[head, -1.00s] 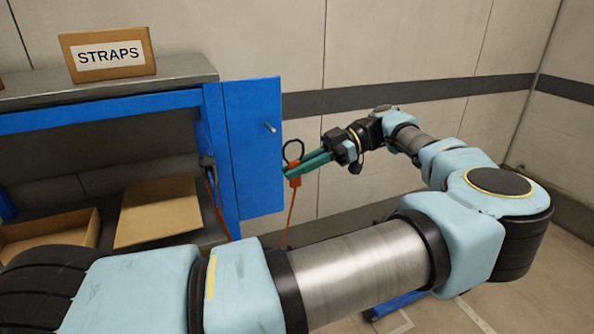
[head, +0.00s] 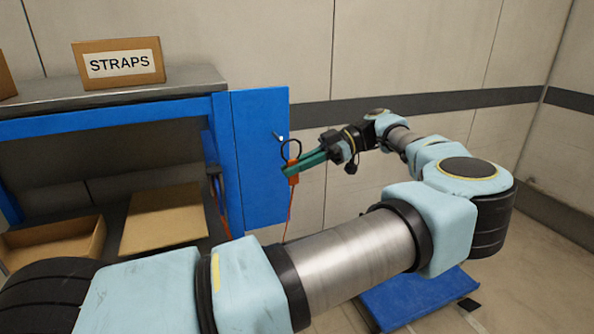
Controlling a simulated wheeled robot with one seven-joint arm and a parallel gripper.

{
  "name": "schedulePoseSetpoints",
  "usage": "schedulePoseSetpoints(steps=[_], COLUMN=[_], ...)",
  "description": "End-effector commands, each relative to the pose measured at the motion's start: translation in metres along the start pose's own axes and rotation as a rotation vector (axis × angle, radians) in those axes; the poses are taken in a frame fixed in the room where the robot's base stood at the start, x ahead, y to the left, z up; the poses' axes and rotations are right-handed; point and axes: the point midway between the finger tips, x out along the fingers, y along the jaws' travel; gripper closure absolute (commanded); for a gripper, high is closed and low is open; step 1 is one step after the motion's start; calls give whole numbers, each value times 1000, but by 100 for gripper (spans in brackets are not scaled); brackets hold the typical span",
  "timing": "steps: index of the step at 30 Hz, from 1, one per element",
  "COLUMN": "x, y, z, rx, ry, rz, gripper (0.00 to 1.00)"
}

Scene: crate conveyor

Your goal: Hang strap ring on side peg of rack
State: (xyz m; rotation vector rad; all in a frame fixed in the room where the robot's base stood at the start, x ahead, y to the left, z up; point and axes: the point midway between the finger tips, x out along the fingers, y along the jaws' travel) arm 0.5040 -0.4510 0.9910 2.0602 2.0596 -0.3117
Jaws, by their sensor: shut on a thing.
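My gripper (head: 300,163) has green fingers and is shut on the orange strap fitting (head: 292,172). A black strap ring (head: 291,149) stands up above the fitting, and an orange strap (head: 289,211) hangs down below it. The side peg (head: 279,136) is a small light-coloured pin on the blue side panel of the rack (head: 258,185). In the picture the ring overlaps the panel's right edge, just below and right of the peg. I cannot tell whether ring and peg touch.
A cardboard box labelled STRAPS (head: 118,62) stands on the rack's top shelf (head: 120,90). An open cardboard box (head: 55,248) and a cardboard piece (head: 165,213) lie on the lower shelf. Another orange strap (head: 220,205) hangs inside the panel. The wall behind is bare.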

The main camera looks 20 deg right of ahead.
Motion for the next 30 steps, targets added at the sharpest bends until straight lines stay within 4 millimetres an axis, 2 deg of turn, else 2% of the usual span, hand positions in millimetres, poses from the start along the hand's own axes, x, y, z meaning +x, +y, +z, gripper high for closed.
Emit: schedulePoseSetpoints(steps=[14,30], x=[0,3], y=[3,28], z=[0,3], rx=[0,0], ry=[3,26], rz=[-1,-1], gripper=[100,100])
